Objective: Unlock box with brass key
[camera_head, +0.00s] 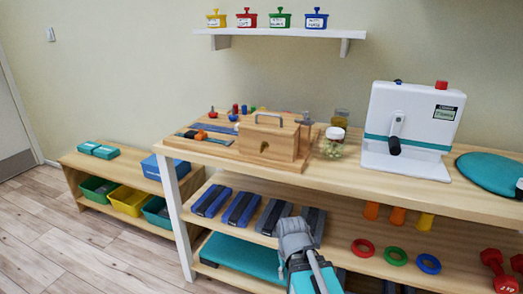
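A wooden box (268,138) with a grey carry handle on top stands on a wooden board on the bench. A dark keyhole-like opening shows in its front face. The box looks closed. I cannot make out a brass key anywhere; small items on the board are too small to tell. A grey and teal part of my arm rises at the bottom centre, in front of the lower shelves and below the box.
The bench (346,173) also holds jars (331,143), a white machine with a crank (412,122) and a teal cushion (490,172). A wall shelf (274,33) with coloured pots hangs above. A low bench with bins (128,200) stands left. Floor is clear at lower left.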

